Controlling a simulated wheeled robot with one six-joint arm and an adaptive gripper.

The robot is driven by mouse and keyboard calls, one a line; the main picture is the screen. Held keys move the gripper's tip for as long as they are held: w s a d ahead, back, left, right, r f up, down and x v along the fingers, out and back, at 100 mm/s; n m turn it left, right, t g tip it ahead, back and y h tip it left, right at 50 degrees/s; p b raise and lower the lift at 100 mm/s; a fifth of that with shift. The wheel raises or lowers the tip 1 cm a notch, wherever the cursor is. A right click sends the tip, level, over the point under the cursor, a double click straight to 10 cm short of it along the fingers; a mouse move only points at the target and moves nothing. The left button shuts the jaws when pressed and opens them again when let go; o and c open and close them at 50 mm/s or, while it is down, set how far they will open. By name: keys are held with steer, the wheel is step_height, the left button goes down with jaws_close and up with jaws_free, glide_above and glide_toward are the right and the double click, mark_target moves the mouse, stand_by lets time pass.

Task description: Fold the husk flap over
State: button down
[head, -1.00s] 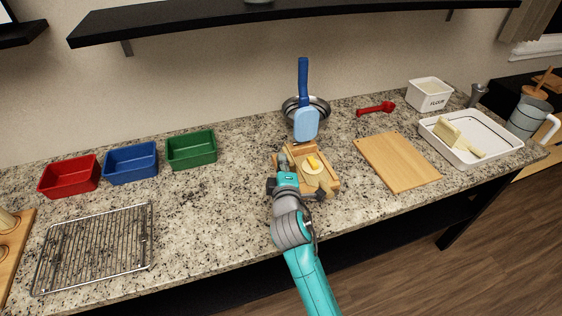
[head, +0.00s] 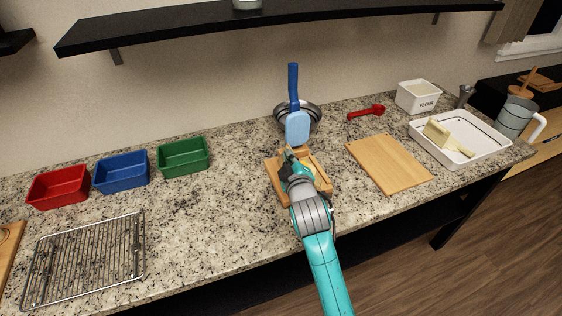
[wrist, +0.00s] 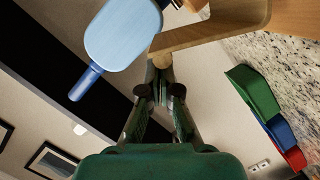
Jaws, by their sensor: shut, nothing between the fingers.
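A light wooden tray (head: 271,171) sits on the counter in the head view. The husk with its yellow filling (head: 320,178) lies in it, mostly hidden behind my arm; I cannot make out how its flap lies. My gripper (head: 289,154) is over the tray's far left part in the head view. In the wrist view my gripper's fingertips (wrist: 162,61) are together and empty, close to the wooden tray's wall (wrist: 210,32). The husk does not show clearly in the wrist view.
A cutting board (head: 390,164) lies to the right. Green (head: 184,157), blue (head: 121,173) and red (head: 58,187) bins stand left. Counter between the green bin and tray is clear.

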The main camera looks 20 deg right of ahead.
steer(key=d+m, duration=0.2)
steer(key=d, duration=0.1)
steer(key=shift+r+g+y, duration=0.1)
steer(key=shift+g+y, duration=0.2)
steer(key=shift+y, duration=0.1)
steer(key=d+m, duration=0.1)
steer(key=d+m+y, duration=0.1)
steer(key=d+m, duration=0.1)
steer(key=shift+f, duration=0.4)
steer(key=shift+d+f+m+y, duration=0.3)
steer(key=shift+d+f+m, duration=0.1)
steer(key=shift+d+m, duration=0.3)
steer(key=shift+d+f, duration=0.35)
steer(key=shift+d, duration=0.15)
steer(key=shift+d+f+m, duration=0.2)
steer(key=shift+d+m, duration=0.05)
steer(key=shift+m, duration=0.15)
steer(key=shift+d+f+m+y, duration=0.25)
steer(key=shift+f+m+y, duration=0.1)
steer(key=shift+m, duration=0.3)
steer(key=shift+d+f+m+y, duration=0.25)
steer(key=shift+f+m+y, duration=0.1)
steer(key=shift+m, duration=0.3)
steer(key=shift+r, duration=0.1)
